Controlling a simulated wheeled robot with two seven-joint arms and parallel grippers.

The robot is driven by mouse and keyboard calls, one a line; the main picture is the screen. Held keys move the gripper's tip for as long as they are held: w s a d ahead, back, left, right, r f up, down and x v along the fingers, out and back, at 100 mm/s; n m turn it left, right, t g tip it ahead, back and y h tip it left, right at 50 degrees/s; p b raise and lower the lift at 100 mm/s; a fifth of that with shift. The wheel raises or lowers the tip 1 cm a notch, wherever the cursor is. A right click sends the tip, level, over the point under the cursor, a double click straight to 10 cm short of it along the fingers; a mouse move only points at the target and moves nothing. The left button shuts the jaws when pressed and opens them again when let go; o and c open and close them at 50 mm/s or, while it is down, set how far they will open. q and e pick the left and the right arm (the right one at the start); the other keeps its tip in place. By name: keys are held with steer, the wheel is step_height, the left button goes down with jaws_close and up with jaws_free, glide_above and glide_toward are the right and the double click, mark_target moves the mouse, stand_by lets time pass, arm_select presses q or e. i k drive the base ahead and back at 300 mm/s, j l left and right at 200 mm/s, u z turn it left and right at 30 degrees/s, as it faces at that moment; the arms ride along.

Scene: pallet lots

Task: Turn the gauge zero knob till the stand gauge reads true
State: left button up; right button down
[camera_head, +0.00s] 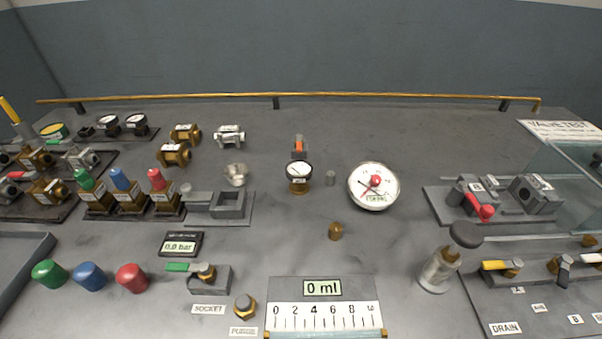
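A large white dial gauge (358,196) stands right of the middle of the bench. It has a red knob (376,180) near its centre and a small greenish label low on its face; the needle and scale are too small to read. A smaller gauge (299,170) with a white face and brass body stands to its left. A small grey cylinder (330,178) stands between them. A brass knob (336,231) stands in front of them. I cannot tell which of these is the zero knob. Neither gripper is in view.
A display (180,246) reads 0.0 bar, and another (322,287) reads 0 ml above a scale. Valves on plates fill the left and right sides. A steel cylinder with a dark round top (440,268) stands front right. A brass rail (330,95) runs along the back.

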mark_target(330, 179)
steer(key=k+l, duration=0.2)
steer(key=k, duration=0.25)
steer(key=k+l, duration=0.2)
steer(key=k, duration=0.2)
steer(key=k+l, duration=0.2)
steer(key=k, duration=0.25)
